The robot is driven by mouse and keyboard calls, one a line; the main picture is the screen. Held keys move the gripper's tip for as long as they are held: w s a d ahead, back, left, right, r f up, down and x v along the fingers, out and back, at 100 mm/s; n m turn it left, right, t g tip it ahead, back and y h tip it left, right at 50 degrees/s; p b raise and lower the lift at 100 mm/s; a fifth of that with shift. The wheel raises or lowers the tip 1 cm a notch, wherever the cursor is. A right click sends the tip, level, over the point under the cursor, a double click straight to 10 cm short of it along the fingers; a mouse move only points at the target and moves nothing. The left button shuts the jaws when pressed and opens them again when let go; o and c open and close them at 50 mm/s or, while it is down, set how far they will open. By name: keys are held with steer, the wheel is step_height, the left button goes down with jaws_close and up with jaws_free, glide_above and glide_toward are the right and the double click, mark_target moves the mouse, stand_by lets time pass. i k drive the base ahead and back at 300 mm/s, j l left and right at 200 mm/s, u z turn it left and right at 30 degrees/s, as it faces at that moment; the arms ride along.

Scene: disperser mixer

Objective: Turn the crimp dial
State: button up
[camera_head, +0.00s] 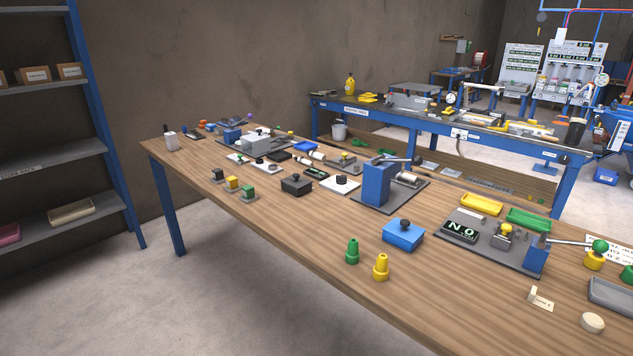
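Several knob-like parts stand on the long wooden table, and none carries a label I can read as the crimp dial. A blue box (403,236) with a black knob (404,223) on top sits near the table's middle front. A black box (296,185) with a small knob stands farther left. A white plate with a dark round knob (341,180) lies next to it. My gripper is not in view.
A tall blue block (377,184) with a lever stands mid-table. Green (352,251) and yellow (381,267) stepped pieces stand near the front edge. Yellow (482,204) and green (529,219) trays lie behind the grey plate. Open floor (230,290) lies left of the table.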

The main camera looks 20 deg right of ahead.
mark_target(342, 179)
steer(key=i+j+z, duration=0.65)
steer(key=j, duration=0.2)
